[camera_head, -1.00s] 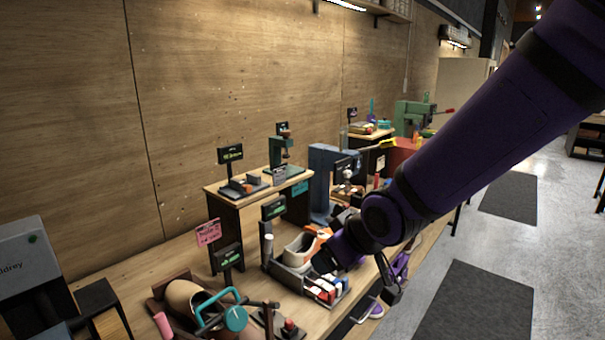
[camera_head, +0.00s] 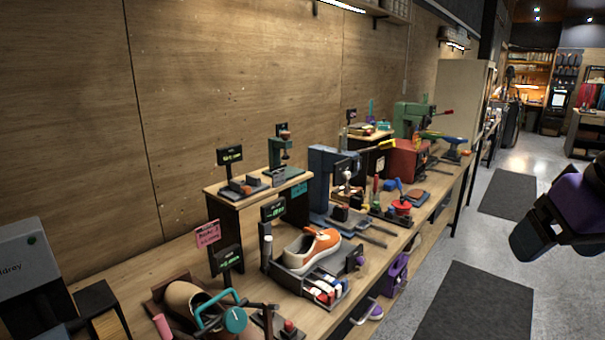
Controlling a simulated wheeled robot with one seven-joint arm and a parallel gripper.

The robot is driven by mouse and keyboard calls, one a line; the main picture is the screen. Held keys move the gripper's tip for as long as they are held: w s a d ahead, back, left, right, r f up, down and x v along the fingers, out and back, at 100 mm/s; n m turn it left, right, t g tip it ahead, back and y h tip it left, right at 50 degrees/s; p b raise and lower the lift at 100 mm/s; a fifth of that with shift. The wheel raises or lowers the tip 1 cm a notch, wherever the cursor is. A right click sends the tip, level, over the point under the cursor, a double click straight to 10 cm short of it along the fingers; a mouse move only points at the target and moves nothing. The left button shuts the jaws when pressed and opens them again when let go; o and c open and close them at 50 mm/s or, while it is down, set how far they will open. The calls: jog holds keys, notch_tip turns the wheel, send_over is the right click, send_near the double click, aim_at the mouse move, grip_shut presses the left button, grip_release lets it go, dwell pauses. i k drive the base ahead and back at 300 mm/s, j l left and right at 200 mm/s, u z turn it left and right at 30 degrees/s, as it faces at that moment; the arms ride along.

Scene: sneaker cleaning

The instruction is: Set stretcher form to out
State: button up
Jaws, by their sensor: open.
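A brown shoe-shaped piece (camera_head: 182,297) with a teal handle and round teal knob (camera_head: 235,319) sits at the front left of the bench. It looks like the stretcher, but I cannot tell how far its form stands out. The bottom of the picture cuts off part of this device. My gripper (camera_head: 538,238) is at the right edge, over the floor and well away from the stretcher. It is open, with nothing visible in it. Most of my arm is out of the picture.
An orange and white sneaker (camera_head: 317,248) rests in a dark holder beside several small bottles (camera_head: 322,291). Small signs, a raised wooden shelf (camera_head: 222,192) and a blue press (camera_head: 320,180) stand behind. The floor (camera_head: 405,320) on the right is open, with dark mats (camera_head: 475,305).

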aim_at(200, 308)
jog(key=j+u, duration=0.2)
jog(key=u, duration=0.25)
jog(key=i+j+u, duration=0.15)
jog(key=u, duration=0.25)
jog(key=i+j+u, duration=0.15)
jog(key=u, duration=0.3)
